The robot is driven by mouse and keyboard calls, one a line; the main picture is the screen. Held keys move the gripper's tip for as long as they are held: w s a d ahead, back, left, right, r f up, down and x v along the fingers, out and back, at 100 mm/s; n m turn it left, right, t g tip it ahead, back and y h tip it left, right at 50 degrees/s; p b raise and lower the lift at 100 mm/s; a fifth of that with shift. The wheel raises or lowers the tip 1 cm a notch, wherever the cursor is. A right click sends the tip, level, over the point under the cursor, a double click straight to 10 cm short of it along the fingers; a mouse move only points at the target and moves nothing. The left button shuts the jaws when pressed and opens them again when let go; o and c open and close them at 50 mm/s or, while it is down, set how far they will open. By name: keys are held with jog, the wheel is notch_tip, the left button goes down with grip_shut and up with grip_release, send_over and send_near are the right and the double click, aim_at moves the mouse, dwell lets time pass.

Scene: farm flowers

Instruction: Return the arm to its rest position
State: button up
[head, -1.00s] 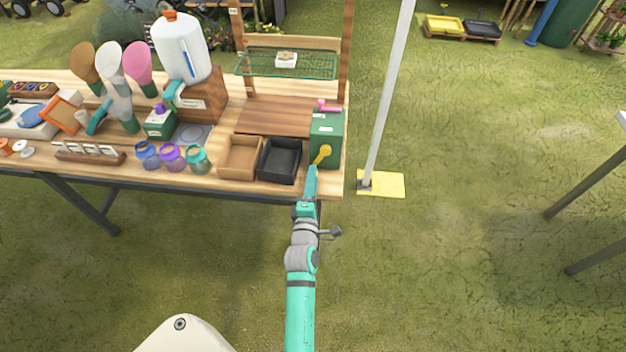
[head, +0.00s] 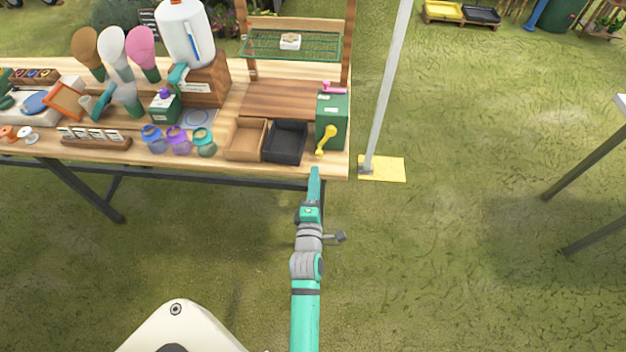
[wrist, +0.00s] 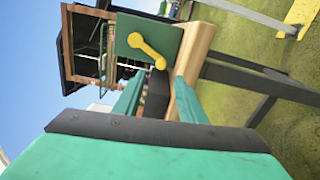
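My teal gripper (head: 314,172) is in front of the bench's front edge, low and right of centre in the head view. It is clear of the bench. In the wrist view my gripper's two teal fingers (wrist: 160,96) stand apart with nothing held between them. The arm reaches forward from the bottom of the head view. A green box (head: 333,112) with a yellow crank handle (head: 326,140) stands on the bench just beyond the fingertips. The box (wrist: 135,38) and handle (wrist: 147,50) also show ahead in the wrist view.
The wooden bench (head: 215,172) spans the left, with a black tray (head: 285,142), a brown tray (head: 246,139) and several jars near its front edge. A pale pole (head: 385,95) stands on a yellow base plate (head: 390,168) to the right. Grass beside my arm is open.

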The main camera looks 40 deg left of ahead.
jog(key=shift+w+d, duration=0.1)
jog(key=s+d+f+m+h, duration=0.2)
jog(key=s+d+m, duration=0.35)
jog(key=d, duration=0.45)
jog(key=s+d+f+m+h, duration=0.2)
jog(key=s+d+m, duration=0.35)
jog(key=d, duration=0.45)
jog(key=s+d+r+m+h, duration=0.3)
jog(key=s+d+m, duration=0.3)
jog(key=s, duration=0.3)
jog(key=s+d+r+m+h, duration=0.3)
jog(key=s+d+r+m, duration=0.1)
jog(key=s+d+m, duration=0.3)
jog(key=shift+s+m, duration=1)
jog(key=shift+s, duration=0.15)
